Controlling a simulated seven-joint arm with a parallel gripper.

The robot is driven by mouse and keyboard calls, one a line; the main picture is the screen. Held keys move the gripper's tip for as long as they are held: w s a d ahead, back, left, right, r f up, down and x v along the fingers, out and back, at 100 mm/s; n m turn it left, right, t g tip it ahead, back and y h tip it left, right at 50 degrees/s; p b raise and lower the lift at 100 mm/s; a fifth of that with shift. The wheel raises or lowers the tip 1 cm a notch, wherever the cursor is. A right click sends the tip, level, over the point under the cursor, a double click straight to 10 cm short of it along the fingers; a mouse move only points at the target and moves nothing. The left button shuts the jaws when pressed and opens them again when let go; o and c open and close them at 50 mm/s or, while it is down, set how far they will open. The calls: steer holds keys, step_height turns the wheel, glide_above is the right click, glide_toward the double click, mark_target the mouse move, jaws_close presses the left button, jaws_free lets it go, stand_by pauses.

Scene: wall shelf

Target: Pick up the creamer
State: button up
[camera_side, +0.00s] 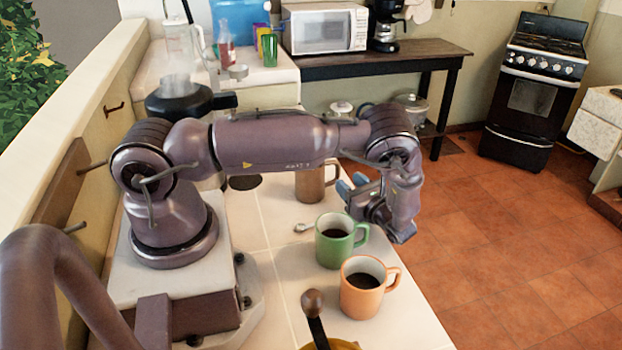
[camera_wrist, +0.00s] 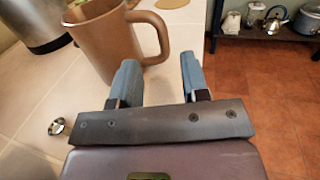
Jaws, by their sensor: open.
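A brown handled vessel (camera_side: 310,184) stands upright on the white tiled counter, behind the green mug in the side view. It may be the creamer, but I cannot tell for certain. In the wrist view the brown vessel (camera_wrist: 103,42) is at upper left, with its handle on the right side, just ahead of the fingertips. My gripper (camera_side: 350,186) is to the right of the vessel, with its blue fingers toward it. In the wrist view the gripper (camera_wrist: 160,62) is open, with nothing held between its fingers. Whether a finger touches the handle is unclear.
A green mug (camera_side: 330,250) and an orange mug (camera_side: 358,297), both with dark liquid, stand nearer the side camera. A small spoon (camera_side: 303,228) lies beside the green mug. A metal pot (camera_wrist: 35,22) stands left of the brown vessel. The counter's edge drops to the tiled floor (camera_side: 500,230).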

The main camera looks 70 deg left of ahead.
mark_target(338, 170)
steer(key=shift+w+x, duration=0.2)
steer(key=shift+x, duration=2.95)
steer(key=shift+c, duration=0.4)
steer(key=shift+r, duration=0.1)
jaws_close()
